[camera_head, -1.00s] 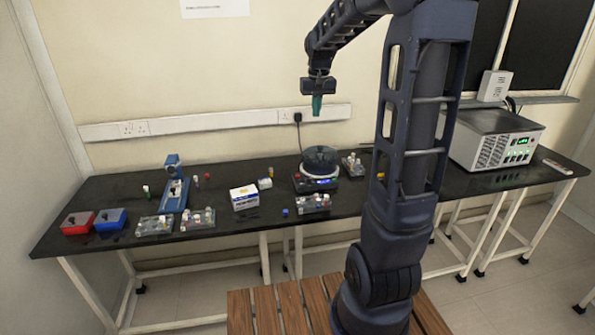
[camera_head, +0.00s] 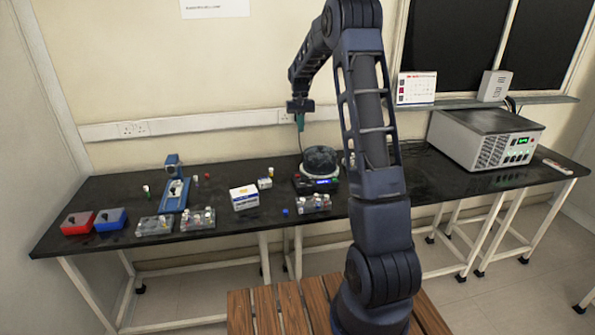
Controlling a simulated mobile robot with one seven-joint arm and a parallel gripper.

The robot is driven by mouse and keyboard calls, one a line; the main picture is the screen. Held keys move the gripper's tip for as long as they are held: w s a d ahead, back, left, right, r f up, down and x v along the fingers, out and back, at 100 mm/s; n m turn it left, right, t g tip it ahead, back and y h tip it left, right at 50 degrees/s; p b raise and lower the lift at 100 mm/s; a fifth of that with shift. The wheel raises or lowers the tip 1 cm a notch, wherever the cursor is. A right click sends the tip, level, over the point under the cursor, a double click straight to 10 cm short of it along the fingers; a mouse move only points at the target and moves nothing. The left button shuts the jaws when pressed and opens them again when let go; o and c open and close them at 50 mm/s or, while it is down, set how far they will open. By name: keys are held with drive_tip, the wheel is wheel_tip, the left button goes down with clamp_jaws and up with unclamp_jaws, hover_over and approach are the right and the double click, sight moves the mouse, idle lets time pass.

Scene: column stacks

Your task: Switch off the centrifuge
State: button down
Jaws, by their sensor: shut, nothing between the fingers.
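The centrifuge (camera_head: 319,162) is a small dark round-topped device on the black bench, with a lit blue display (camera_head: 322,182) and a red mark on its front. Its dark lid looks closed. My gripper (camera_head: 300,124) hangs from the arm above and a little left of the centrifuge, fingers pointing down. Its green fingers are shut and empty, and they look apart from the device. The finer controls on the centrifuge front are too small to make out.
Tube racks (camera_head: 313,204) stand in front of the centrifuge, and a white box (camera_head: 244,197) to its left. A red bin (camera_head: 77,222) and blue bin (camera_head: 111,219) are at the far left. A large bath unit (camera_head: 487,140) stands right. My arm hides part of the bench.

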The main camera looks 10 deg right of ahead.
drive_tip(key=g, duration=0.1)
hover_over(298, 175)
drive_tip(key=w, duration=0.4)
drive_tip(key=w+x, duration=0.2)
drive_tip(key=x, duration=0.8)
drive_tip(key=shift+s+a+f, duration=0.1)
drive_tip(key=shift+s, duration=0.1)
drive_tip(key=x, duration=1.4)
drive_tip(key=shift+s, duration=0.15)
